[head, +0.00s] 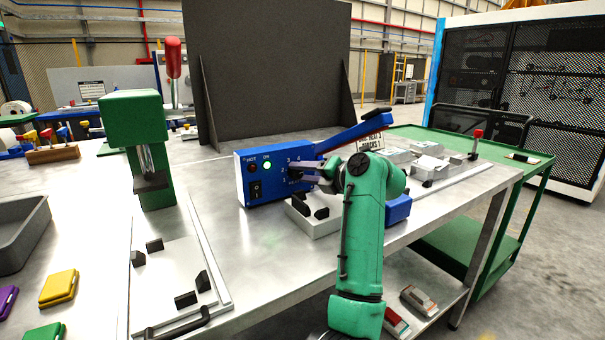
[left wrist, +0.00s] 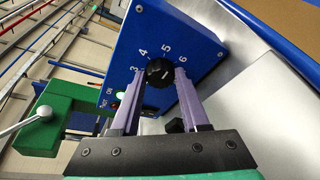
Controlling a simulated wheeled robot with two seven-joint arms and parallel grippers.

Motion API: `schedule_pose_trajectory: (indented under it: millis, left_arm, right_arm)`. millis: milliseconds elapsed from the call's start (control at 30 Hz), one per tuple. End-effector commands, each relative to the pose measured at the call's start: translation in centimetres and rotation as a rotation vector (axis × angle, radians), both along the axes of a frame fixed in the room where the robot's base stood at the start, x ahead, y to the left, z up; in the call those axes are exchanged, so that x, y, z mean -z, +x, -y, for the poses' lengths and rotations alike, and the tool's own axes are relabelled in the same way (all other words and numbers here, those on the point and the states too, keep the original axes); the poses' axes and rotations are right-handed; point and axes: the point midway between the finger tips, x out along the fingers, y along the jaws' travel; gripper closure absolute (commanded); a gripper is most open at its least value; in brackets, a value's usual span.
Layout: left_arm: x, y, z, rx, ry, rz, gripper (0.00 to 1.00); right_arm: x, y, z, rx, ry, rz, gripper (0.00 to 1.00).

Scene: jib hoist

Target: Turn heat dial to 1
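The black heat dial (left wrist: 159,72) is on the face of a blue control box (head: 263,178). In the left wrist view the numbers 3, 4, 5 and 6 show around it; the lower numbers are hidden behind my fingers. My left gripper (head: 308,173) is at the box front. Its two purple fingers (left wrist: 159,80) are on either side of the dial with almost no gap. I cannot tell whether they press on it. The pointer mark is too small to read surely. My right gripper is out of view.
The box carries a lit green lamp (head: 267,165), a black switch (head: 256,190) and a blue lever arm (head: 355,132). A light block (head: 313,217) with black stops sits in front. A green post (head: 140,140) stands to the left. A dark panel (head: 270,70) stands behind.

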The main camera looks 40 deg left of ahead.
Motion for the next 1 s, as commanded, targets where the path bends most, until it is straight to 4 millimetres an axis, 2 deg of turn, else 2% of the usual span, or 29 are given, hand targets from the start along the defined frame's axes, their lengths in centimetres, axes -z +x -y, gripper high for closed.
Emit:
schedule_pose_trajectory:
  millis: [67,400,533,767,1000]
  left_arm:
    - [0.0,0.0,0.0,0.0,0.0,0.0,1.0]
    - [0.1,-0.1,-0.1,-0.001,-0.014,0.044,1.0]
    - [0.1,-0.1,-0.1,-0.001,-0.034,0.103,1.0]
    - [0.1,-0.2,-0.1,-0.002,-0.08,0.26,1.0]
    - [0.1,-0.3,-0.1,-0.002,-0.131,0.428,1.0]
  right_arm:
    - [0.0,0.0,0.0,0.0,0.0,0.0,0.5]
    - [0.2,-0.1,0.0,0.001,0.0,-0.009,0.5]
    - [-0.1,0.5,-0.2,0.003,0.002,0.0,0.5]
    - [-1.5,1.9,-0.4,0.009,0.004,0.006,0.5]
    - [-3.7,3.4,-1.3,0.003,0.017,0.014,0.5]
